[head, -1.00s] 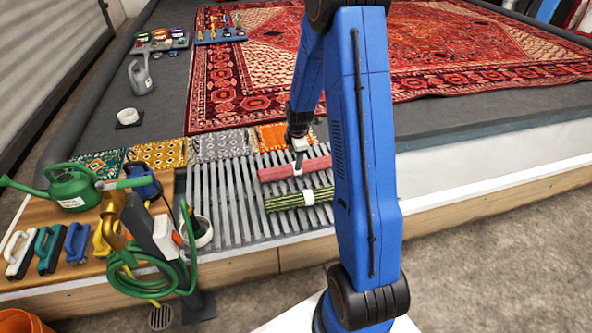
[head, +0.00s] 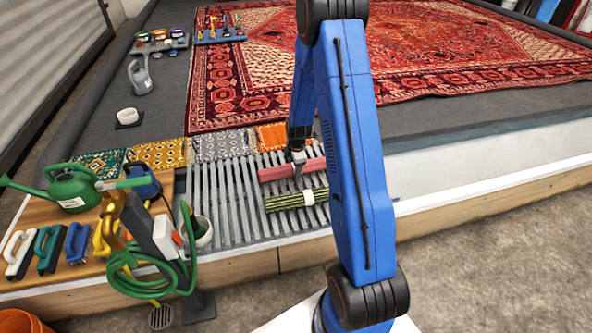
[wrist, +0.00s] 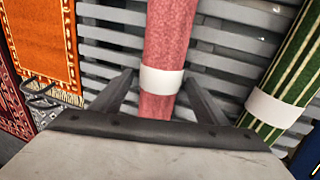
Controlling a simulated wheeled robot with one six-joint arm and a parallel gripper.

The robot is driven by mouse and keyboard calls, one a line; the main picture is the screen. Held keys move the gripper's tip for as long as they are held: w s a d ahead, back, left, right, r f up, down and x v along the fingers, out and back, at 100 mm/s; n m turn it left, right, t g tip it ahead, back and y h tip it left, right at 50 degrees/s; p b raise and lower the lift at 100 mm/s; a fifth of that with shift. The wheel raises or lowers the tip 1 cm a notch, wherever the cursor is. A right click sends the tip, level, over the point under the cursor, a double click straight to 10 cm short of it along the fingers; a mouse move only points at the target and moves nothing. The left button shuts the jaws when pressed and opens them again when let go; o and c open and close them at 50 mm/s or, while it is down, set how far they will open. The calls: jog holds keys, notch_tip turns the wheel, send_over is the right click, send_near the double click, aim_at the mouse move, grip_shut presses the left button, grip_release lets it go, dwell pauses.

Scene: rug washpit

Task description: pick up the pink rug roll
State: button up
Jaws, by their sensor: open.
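The pink rug roll (head: 280,172) lies on the grey slatted rack (head: 232,200), and a white band wraps its middle. In the wrist view the pink roll (wrist: 172,40) runs up the picture, with its white band (wrist: 161,80) between my two fingers.
A green striped rug roll (head: 285,201) with a white band lies close beside the pink one; it shows at right in the wrist view (wrist: 290,75). Small patterned rugs (head: 220,144) lie behind the rack. A green hose (head: 130,262) and brushes (head: 47,247) are at left.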

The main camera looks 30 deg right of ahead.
jog(key=c, duration=1.5)
